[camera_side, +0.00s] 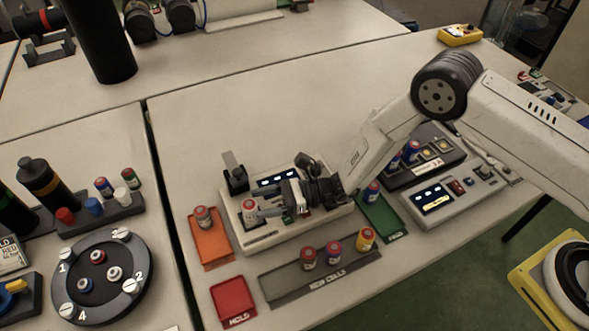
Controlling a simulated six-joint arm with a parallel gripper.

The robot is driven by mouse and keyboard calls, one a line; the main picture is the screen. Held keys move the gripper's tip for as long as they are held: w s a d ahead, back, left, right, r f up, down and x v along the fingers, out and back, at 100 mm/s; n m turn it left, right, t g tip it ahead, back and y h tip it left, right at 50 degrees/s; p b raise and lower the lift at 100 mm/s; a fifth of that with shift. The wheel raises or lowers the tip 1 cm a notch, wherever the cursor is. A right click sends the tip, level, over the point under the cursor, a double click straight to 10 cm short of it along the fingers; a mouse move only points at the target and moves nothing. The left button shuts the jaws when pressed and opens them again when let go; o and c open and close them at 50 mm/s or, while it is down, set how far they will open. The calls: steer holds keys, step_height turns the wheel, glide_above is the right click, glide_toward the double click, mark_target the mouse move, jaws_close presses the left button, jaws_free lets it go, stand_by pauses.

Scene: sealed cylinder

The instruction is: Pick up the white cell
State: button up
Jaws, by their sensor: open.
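A white cell with reddish markings (249,212) stands upright at the left end of the pale tester block (262,239). My gripper (258,208) reaches in from the right, low over the block, with its fingers pointing left. The fingers are apart and their tips are close beside the cell. From this side I cannot tell whether they touch it. The cell's lower part is partly hidden.
An orange tray (214,250) holding one cell is left of the block. A grey new-cells tray (285,288) with several cells lies in front, beside a red hold tray (233,302). A green tray (389,225) is to the right. A black clamp (235,178) rises behind the cell.

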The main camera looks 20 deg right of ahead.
mark_target(245, 221)
steer(key=shift+w+a, duration=0.25)
steer(key=shift+a, duration=1)
steer(key=shift+w+a, duration=0.2)
steer(key=shift+a, duration=1.05)
steer(key=shift+c, duration=0.2)
jaws_close()
